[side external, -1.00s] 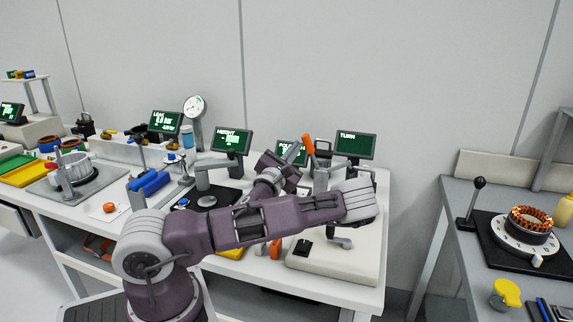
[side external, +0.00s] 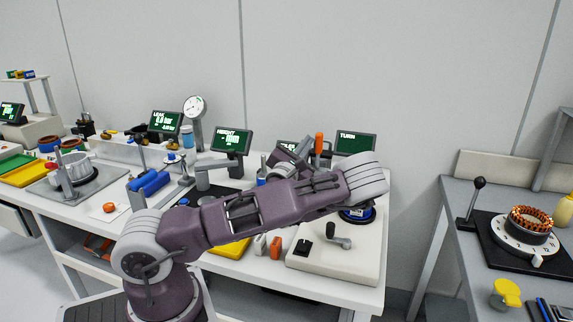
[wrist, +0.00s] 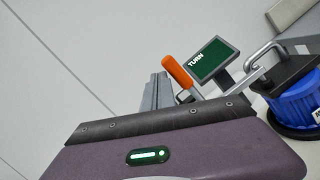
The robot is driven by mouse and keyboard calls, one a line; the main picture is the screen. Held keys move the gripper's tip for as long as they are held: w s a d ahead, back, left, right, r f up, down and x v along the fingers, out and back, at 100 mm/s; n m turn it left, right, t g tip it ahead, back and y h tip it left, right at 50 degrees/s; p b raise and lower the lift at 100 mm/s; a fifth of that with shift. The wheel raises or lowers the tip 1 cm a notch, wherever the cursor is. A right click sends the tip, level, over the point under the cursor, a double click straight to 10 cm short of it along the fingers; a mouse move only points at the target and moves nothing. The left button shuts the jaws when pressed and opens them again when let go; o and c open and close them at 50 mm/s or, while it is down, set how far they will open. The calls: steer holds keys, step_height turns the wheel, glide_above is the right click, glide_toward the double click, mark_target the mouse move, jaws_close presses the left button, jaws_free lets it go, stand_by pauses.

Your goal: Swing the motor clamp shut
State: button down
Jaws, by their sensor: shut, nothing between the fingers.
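The motor clamp's orange handle (side external: 319,144) stands nearly upright at the right end of the bench. It also shows in the wrist view (wrist: 176,71), tilted in that picture, with metal linkage below it. A blue motor (wrist: 296,106) sits at the right of the wrist view, under a dark clamp part (wrist: 283,72). In the side view my forearm hides most of the clamp, and only a little of the motor (side external: 357,214) shows. My gripper (wrist: 160,78) is shut and empty, just left of the handle; whether they touch I cannot tell.
The TURN screen (side external: 355,143) stands behind the clamp, close to the handle. A white base plate (side external: 330,264) carries a crank (side external: 338,241) and a black switch (side external: 303,247). The HEIGHT screen (side external: 231,141) and its stand are to the left.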

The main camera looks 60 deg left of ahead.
stand_by(0.3)
steer(key=v, duration=0.7)
